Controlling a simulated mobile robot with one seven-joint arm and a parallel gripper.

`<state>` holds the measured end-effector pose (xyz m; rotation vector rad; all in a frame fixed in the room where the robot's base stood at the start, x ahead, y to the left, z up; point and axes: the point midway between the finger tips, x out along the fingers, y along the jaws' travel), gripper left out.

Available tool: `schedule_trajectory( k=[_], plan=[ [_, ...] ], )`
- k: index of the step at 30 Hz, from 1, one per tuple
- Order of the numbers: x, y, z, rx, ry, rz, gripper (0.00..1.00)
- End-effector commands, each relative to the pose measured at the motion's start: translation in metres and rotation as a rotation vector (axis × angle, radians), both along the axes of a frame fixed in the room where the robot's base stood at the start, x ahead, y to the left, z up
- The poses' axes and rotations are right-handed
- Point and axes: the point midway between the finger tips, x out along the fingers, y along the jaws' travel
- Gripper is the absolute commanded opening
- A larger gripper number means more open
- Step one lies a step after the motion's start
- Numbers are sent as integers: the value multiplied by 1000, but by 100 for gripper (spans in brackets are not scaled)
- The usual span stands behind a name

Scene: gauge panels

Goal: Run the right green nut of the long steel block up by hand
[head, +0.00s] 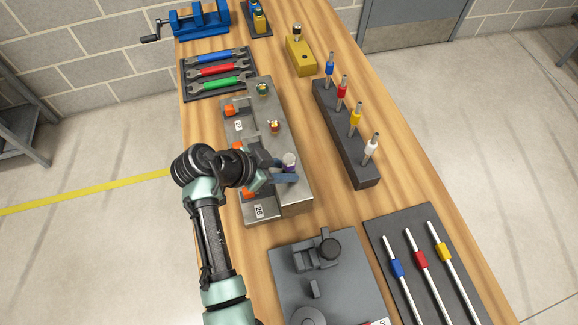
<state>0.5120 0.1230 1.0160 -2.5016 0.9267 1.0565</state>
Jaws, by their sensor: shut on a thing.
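The long steel block (292,192) lies along the left half of the bench, with orange parts on its left side. A small fitting with green and yellow on it (263,90) stands at its far end, and a red and yellow one (274,127) near its middle. A purple and pale stud top (289,158) stands toward the near end. My gripper (287,173) reaches in from the left and is shut around the fitting at this stud, low down. The fingers hide what they grip, so the nut's colour there cannot be told.
Wrenches (215,70) lie on a dark mat behind the block, near a blue vise (200,20). A dark rack (345,140) of upright coloured-collar tools stands close on the right. A grey fixture (325,285) and a mat of rods (425,265) lie in front.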

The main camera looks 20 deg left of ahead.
Motion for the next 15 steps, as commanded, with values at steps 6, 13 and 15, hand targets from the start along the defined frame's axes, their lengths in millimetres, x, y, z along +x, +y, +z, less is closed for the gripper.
schedule_trajectory(
  k=[6,13,15],
  plan=[
    [-1,2,-5,0,7,-80,0],
    [-1,2,-4,0,9,-136,0],
    [-2,2,-3,0,9,-140,0]
  ],
)
